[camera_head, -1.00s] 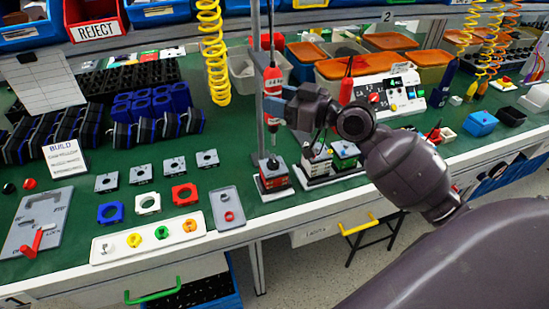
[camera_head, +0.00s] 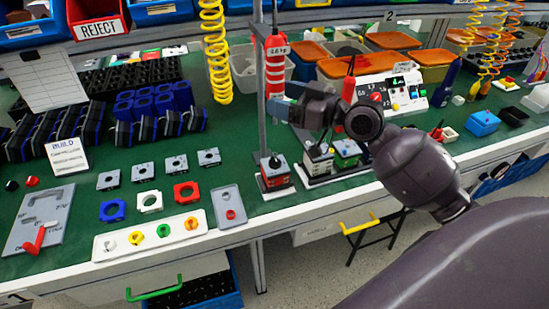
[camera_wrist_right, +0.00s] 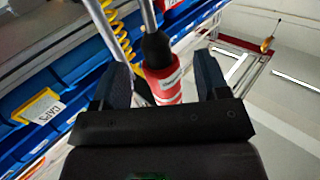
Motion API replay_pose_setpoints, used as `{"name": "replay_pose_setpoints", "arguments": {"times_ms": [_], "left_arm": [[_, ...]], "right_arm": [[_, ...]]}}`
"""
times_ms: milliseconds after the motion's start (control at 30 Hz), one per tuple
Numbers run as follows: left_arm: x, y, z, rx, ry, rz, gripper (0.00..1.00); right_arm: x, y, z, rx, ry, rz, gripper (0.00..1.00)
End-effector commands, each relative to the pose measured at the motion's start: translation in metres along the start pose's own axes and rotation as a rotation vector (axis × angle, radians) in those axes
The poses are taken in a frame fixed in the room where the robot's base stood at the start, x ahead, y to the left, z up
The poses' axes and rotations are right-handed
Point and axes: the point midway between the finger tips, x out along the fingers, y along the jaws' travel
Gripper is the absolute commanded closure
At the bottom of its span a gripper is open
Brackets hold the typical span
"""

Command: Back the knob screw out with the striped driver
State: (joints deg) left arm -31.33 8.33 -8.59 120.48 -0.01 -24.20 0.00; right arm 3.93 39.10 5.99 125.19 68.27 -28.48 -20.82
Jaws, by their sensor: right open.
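The striped driver (camera_head: 275,62), red with white bands, hangs upright beside a grey post at the back. In the right wrist view the driver (camera_wrist_right: 162,80) shows beyond the jaws, in the gap between the two fingers. My right gripper (camera_head: 281,108) is open, below the driver in the head view and apart from it. The switch unit (camera_head: 274,180), a grey-topped box with red sides and a dark knob, stands on a white base at the bench front below the gripper. The knob screw is too small to make out. My left gripper is out of view.
Two more units (camera_head: 330,158) stand just right of the switch unit, partly under my right arm. The grey post (camera_head: 262,90) stands close to my gripper.

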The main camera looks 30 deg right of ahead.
Motion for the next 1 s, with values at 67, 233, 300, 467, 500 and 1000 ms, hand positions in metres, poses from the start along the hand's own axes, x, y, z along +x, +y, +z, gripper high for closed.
{"name": "replay_pose_setpoints", "arguments": {"times_ms": [67, 233, 300, 467, 500, 1000], "left_arm": [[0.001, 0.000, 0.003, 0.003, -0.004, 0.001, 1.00], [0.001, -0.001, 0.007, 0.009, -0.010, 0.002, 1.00], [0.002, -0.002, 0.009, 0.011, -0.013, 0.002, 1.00], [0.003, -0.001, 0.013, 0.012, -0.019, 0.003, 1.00], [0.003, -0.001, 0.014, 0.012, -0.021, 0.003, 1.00], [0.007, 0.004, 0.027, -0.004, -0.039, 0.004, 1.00]], "right_arm": [[-0.006, 0.000, 0.001, -0.001, -0.002, 0.000, 0.32], [-0.016, 0.000, 0.002, -0.001, -0.004, 0.000, 0.32], [-0.021, 0.000, 0.002, 0.000, -0.004, 0.000, 0.32], [-0.031, 0.000, 0.002, -0.001, -0.003, 0.000, 0.32], [-0.034, 0.000, 0.001, 0.000, -0.003, -0.001, 0.32], [-0.059, 0.000, 0.000, -0.001, -0.002, -0.001, 0.32]]}}
